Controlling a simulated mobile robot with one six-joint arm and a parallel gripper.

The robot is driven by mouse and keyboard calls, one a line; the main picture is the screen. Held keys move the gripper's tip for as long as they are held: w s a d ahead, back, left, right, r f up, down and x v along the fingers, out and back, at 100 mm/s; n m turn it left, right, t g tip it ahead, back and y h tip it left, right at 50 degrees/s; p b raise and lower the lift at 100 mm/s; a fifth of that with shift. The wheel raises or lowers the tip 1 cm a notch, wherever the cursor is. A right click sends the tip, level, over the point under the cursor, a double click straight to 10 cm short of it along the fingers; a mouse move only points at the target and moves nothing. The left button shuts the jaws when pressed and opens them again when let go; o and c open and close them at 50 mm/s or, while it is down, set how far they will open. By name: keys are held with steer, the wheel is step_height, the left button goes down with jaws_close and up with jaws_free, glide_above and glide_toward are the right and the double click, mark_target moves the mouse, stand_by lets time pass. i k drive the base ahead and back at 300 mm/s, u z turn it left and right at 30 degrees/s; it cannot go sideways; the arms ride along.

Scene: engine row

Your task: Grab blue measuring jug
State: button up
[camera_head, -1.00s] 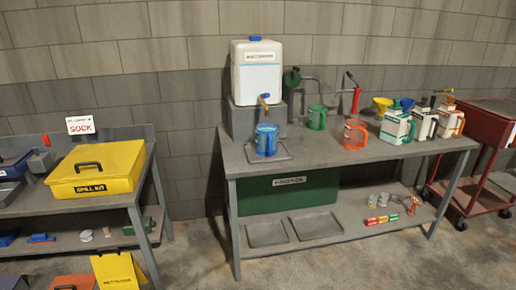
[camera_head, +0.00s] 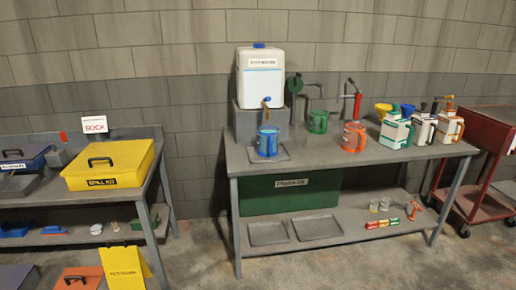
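A blue measuring jug (camera_head: 268,141) stands upright on a small grey tray (camera_head: 284,154) at the left front of the grey workbench. It is below the tap (camera_head: 267,101) of a white water container (camera_head: 261,75), which sits on a grey block (camera_head: 248,123). Nothing covers the jug from this side. My gripper and arm are not in view.
A green jug (camera_head: 317,121) and an orange jug (camera_head: 354,137) stand further right on the bench (camera_head: 320,160), with several labelled cans beyond. At left is a bench with a yellow spill kit (camera_head: 108,165). A red cart (camera_head: 486,150) stands right. Floor is open in front.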

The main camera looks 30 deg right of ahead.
mark_target(268, 135)
steer(key=z, duration=0.15)
steer(key=i, duration=0.95)
steer(key=u, duration=0.05)
